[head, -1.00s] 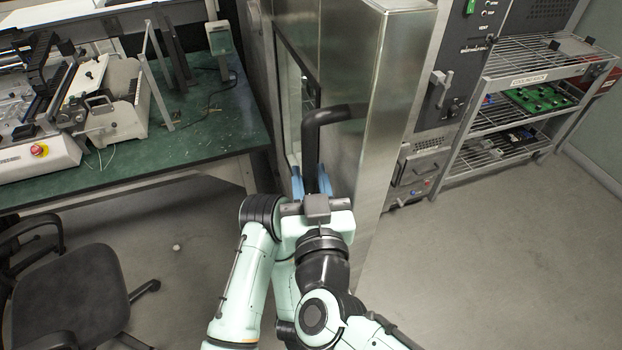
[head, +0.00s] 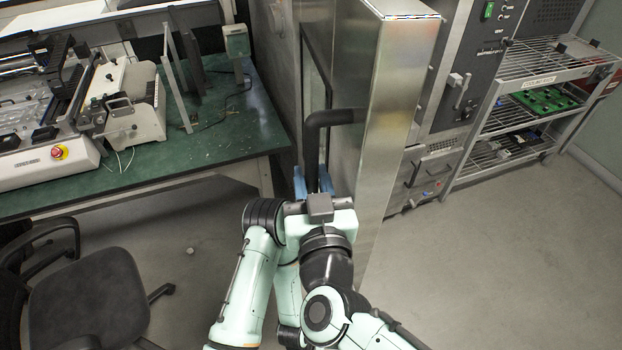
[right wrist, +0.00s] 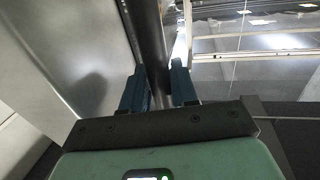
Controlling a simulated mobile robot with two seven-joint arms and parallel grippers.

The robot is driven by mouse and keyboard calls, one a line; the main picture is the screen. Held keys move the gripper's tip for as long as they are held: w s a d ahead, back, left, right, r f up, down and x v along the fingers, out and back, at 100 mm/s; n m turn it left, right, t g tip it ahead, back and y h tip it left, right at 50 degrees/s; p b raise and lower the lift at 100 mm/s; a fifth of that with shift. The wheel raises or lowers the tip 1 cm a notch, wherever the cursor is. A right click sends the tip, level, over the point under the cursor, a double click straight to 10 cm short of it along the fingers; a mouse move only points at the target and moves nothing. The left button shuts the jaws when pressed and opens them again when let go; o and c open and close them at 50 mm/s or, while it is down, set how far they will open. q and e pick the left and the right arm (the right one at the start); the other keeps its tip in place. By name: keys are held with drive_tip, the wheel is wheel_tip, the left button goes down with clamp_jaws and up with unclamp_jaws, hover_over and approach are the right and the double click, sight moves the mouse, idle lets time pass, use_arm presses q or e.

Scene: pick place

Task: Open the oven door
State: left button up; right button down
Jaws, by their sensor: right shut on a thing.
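The oven door (head: 392,120) is a tall brushed-metal slab with a glass window, standing near the middle of the head view. Its black bent handle (head: 335,117) sticks out from the face on the left. My right gripper (head: 313,184) is shut around the handle's lower upright part. In the right wrist view the dark handle bar (right wrist: 152,45) runs between the two blue fingers (right wrist: 160,90). Part of the handle is hidden behind the fingers. I cannot tell how far the door stands open. My left gripper is not in view.
A green-topped bench (head: 215,125) with machines stands left of the door. A black office chair (head: 88,300) is at the lower left. A wire rack (head: 530,75) with circuit boards stands right, beside a dark control panel (head: 480,60). The floor (head: 500,240) at lower right is clear.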

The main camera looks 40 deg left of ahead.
idle(0.4)
drive_tip(key=c, duration=1)
unclamp_jaws()
drive_tip(key=shift+s, duration=0.1)
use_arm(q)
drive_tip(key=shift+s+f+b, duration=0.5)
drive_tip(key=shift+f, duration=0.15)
use_arm(e)
drive_tip(key=v, duration=1.3)
drive_tip(key=shift+s+d, duration=0.1)
drive_tip(key=shift+d, duration=0.05)
